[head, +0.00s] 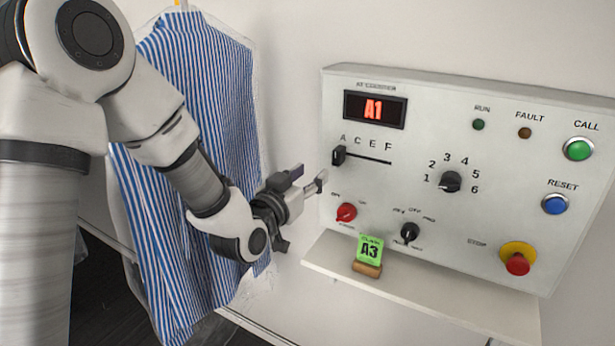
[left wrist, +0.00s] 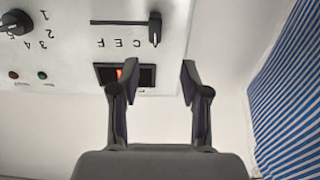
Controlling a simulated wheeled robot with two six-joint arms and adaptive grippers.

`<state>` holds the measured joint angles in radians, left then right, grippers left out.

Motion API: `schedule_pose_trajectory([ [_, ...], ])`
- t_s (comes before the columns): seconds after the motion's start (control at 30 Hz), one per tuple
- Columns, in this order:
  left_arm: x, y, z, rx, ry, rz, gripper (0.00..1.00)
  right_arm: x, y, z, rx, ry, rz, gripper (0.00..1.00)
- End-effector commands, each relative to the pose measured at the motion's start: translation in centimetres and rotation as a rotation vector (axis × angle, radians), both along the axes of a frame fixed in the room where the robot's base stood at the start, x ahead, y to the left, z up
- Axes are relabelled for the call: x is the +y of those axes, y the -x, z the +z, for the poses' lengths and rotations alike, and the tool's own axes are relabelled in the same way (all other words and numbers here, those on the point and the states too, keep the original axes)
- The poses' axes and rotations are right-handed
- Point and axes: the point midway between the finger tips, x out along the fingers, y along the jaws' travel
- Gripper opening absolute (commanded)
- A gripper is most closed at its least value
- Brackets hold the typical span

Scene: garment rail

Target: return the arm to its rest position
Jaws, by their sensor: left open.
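My left arm comes in from the left in the head view, bent down and across in front of a striped garment. My left gripper (head: 307,180) is open and empty, a little left of the control panel (head: 450,110). In the left wrist view the two fingers of my left gripper (left wrist: 154,80) stand apart with nothing between them. My right gripper is not in view.
A blue-and-white striped shirt (head: 190,130) hangs behind my arm. A shelf (head: 440,295) juts out below, with a green A3 card (head: 369,249) in a wooden holder (head: 367,269).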

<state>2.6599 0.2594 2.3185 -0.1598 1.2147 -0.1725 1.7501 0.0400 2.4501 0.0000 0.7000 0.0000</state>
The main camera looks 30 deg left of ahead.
Motion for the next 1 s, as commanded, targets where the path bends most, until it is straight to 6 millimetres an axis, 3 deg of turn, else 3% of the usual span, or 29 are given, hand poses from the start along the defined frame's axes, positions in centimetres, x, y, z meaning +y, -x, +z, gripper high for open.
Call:
schedule_pose_trajectory([
  [0.47, 0.0, 0.3, 0.0, 0.000, -0.001, 0.000, 0.46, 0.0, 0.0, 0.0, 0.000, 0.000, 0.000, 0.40],
  [0.57, 0.0, 0.3, -1.1, 0.021, -0.001, 0.000, 0.46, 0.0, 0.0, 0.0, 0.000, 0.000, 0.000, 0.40],
  [0.67, -0.3, 0.3, -5.5, 0.104, -0.010, -0.006, 0.46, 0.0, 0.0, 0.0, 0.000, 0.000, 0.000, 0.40],
  [0.77, -1.2, 1.3, -13.2, 0.253, -0.033, -0.024, 0.46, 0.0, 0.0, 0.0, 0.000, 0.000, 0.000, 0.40],
  [0.8, -1.5, 2.2, -16.8, 0.326, -0.043, -0.031, 0.46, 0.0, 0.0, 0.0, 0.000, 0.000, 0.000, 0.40],
  [0.87, -2.1, 4.2, -21.9, 0.443, -0.055, -0.041, 0.46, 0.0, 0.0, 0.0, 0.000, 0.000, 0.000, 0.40],
  [1.0, -3.1, 10.9, -32.8, 0.744, -0.069, -0.063, 0.46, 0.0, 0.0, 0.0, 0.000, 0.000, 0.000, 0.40],
])
